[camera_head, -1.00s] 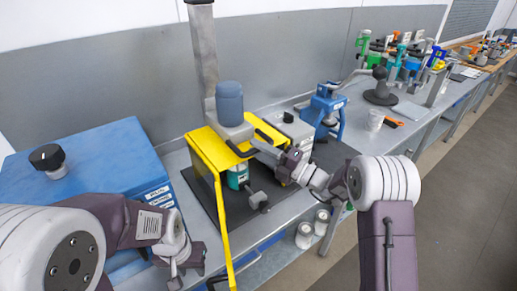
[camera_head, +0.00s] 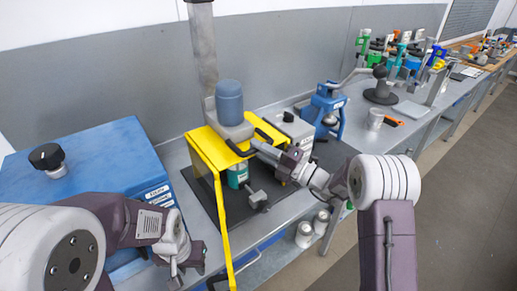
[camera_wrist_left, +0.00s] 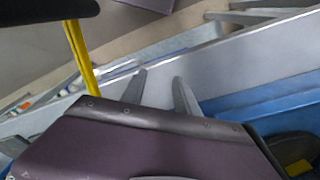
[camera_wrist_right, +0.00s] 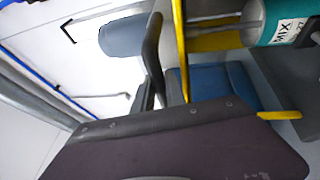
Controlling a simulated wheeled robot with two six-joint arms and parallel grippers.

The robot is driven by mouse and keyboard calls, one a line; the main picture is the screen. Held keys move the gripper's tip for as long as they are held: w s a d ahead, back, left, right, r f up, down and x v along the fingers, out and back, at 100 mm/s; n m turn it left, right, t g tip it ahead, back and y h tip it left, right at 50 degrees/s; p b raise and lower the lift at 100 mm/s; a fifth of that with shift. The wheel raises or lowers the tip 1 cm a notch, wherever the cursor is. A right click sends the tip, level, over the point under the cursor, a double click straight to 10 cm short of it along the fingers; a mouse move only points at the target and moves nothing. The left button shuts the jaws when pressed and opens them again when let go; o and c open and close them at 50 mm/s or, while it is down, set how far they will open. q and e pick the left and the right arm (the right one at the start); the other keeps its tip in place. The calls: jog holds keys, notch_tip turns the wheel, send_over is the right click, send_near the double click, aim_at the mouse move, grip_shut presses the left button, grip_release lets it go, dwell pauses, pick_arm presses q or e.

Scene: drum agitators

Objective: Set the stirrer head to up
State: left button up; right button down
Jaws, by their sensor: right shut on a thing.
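The stirrer head has a blue motor (camera_head: 229,103) on a grey bracket (camera_head: 236,131). It sits on a tall grey column (camera_head: 203,50), above a yellow guard (camera_head: 207,150). A teal can (camera_head: 238,175) stands below it; its label also shows in the right wrist view (camera_wrist_right: 285,25). My right gripper (camera_head: 258,145) is at the black handle on the head's right front and is shut on it. In the right wrist view a dark curved bar (camera_wrist_right: 152,45) lies at the fingers.
A blue box with a black knob (camera_head: 47,157) stands on the left. A grey box (camera_head: 290,128) and a blue device (camera_head: 325,107) stand right of the stirrer. Small cans (camera_head: 305,234) are below the bench edge. Floor at right is clear.

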jog(key=shift+f, duration=0.1)
dwell(0.7)
